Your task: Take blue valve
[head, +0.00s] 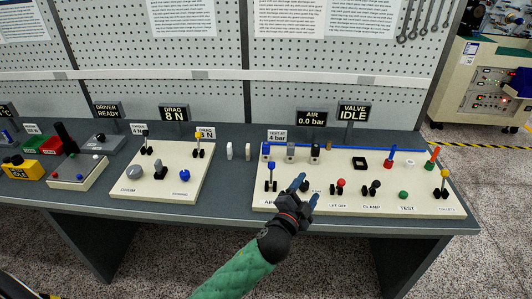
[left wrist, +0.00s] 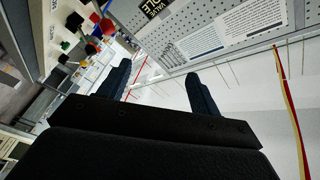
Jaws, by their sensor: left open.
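A blue-topped block (head: 265,152), which looks like the blue valve, stands at the left end of a row on the cream right-hand panel (head: 235,201). A grey block (head: 290,151) and a black block (head: 315,154) stand to its right. My left gripper (head: 306,190) is open and empty above the panel's front part, in front of and to the right of the blue-topped block. Its two fingers (left wrist: 158,74) show apart with nothing between them in the left wrist view. My right gripper is not in view.
A blue-handled lever (head: 271,177) stands left of my left gripper. A red knob (head: 340,184), a green knob (head: 403,195) and a yellow-topped lever (head: 443,182) stand to its right. Small signs, including VALVE IDLE (head: 353,113), stand behind the panel before the pegboard.

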